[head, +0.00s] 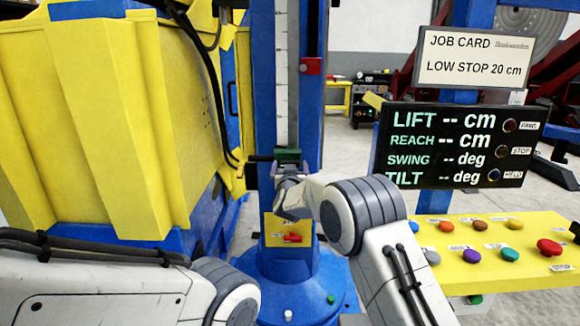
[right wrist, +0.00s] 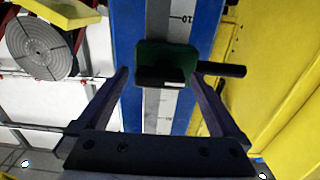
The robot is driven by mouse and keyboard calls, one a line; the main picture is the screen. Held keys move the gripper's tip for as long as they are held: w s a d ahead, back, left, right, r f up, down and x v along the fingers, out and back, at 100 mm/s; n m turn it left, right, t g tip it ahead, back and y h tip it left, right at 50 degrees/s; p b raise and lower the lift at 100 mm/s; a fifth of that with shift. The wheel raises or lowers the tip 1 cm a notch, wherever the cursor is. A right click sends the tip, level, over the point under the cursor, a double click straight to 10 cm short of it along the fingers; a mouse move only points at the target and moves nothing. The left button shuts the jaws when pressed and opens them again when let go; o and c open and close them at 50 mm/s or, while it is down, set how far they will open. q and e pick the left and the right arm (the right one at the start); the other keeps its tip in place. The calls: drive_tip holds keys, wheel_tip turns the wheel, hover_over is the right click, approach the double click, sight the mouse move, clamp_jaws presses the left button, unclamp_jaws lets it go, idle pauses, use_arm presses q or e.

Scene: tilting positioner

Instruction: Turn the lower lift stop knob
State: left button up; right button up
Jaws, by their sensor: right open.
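The lower lift stop is a green block (head: 288,156) on the scale of the blue column, low down near my right gripper. In the right wrist view the green block (right wrist: 166,55) has a dark piece on its front (right wrist: 160,77). A black bar (right wrist: 222,69) sticks out from its side; I cannot tell which of these is the knob. My right gripper (head: 289,188) is open just in front of and below the block. In the right wrist view its two fingers (right wrist: 160,80) stand either side of the block, apart from it. My left gripper is out of view.
A red block (head: 311,66) sits higher on the column (head: 264,80). The job card (head: 475,57) reads low stop 20 cm. The display (head: 450,145) shows dashes for lift, reach, swing and tilt. A yellow button panel (head: 470,275) is at right, a yellow bin (head: 110,110) at left.

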drive_tip(key=c, duration=1.3)
drive_tip(key=shift+f+m+b, duration=0.1)
drive_tip(key=shift+m+b, duration=8.3)
drive_tip(key=shift+m, duration=3.7)
